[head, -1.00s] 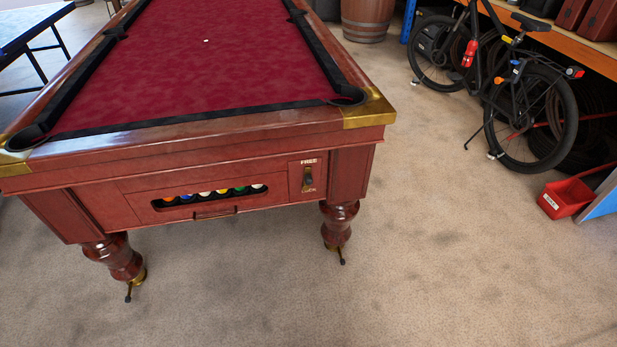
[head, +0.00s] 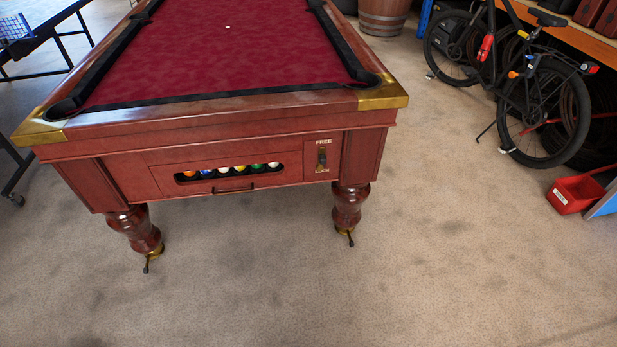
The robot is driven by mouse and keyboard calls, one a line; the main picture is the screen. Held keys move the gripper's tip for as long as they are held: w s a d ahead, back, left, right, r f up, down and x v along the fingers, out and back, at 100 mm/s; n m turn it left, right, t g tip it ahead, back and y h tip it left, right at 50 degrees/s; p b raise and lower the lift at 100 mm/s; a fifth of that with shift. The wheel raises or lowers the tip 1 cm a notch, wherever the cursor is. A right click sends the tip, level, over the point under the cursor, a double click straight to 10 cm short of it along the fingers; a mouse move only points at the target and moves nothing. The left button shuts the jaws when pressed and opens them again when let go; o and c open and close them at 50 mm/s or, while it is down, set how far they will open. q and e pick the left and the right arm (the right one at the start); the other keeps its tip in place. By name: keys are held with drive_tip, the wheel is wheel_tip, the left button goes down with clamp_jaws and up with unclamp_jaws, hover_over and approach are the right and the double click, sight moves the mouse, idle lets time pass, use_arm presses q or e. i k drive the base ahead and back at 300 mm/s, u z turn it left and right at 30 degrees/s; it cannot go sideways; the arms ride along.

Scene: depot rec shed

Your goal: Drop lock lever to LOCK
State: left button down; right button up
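The lock lever (head: 322,157) is a small dark lever on a panel at the right end of the pool table's front face. The word FREE is printed above it and LOCK below it. The lever is too small to tell its exact setting. The pool table (head: 225,139) has a red cloth, a reddish wood body and brass corners. Neither of my grippers shows in the head view, so both are away from the lever in this picture or out of frame.
Several balls (head: 240,168) sit in the table's front slot, above a small handle (head: 233,189). The turned right leg (head: 348,207) stands below the lever. A bicycle (head: 545,110) and a red bin (head: 574,195) are at the right. Carpet (head: 270,285) in front is clear.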

sight(321, 159)
drive_tip(key=u, duration=0.5)
drive_tip(key=k, duration=1.1)
drive_tip(key=u, duration=0.05)
drive_tip(key=i, duration=0.45)
drive_tip(key=z, duration=1.05)
drive_tip(key=i, duration=1.25)
drive_tip(key=u, duration=0.35)
